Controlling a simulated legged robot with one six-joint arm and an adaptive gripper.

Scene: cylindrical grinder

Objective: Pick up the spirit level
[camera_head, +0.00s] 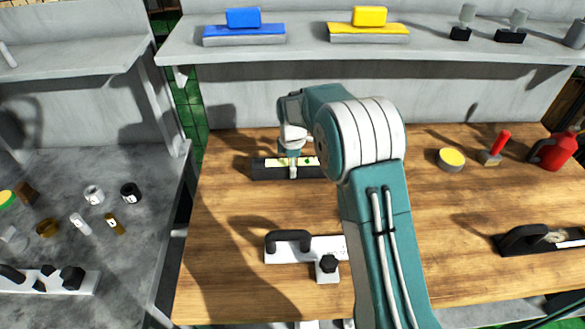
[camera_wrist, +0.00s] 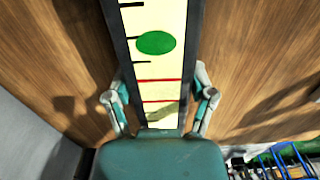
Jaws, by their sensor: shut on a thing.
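The spirit level (camera_head: 268,169) is a dark bar with a pale yellow strip along its top, on the far part of the wooden table. In the wrist view the spirit level (camera_wrist: 155,70) shows black edges, a green oval and black and red lines. My gripper (camera_head: 294,165) is over the bar, pointing down. In the wrist view my gripper (camera_wrist: 160,105) has one finger on each side of the bar, shut on it. My arm hides the bar's right end in the head view. I cannot tell whether the bar touches the table.
A white tool with a black handle (camera_head: 290,241) lies nearer on the table. A round yellow-topped tin (camera_head: 451,158), a red-handled tool (camera_head: 496,148) and a red can (camera_head: 555,150) stand right. A grey shelf (camera_head: 300,50) runs behind. A grey bench (camera_head: 60,240) with small items is left.

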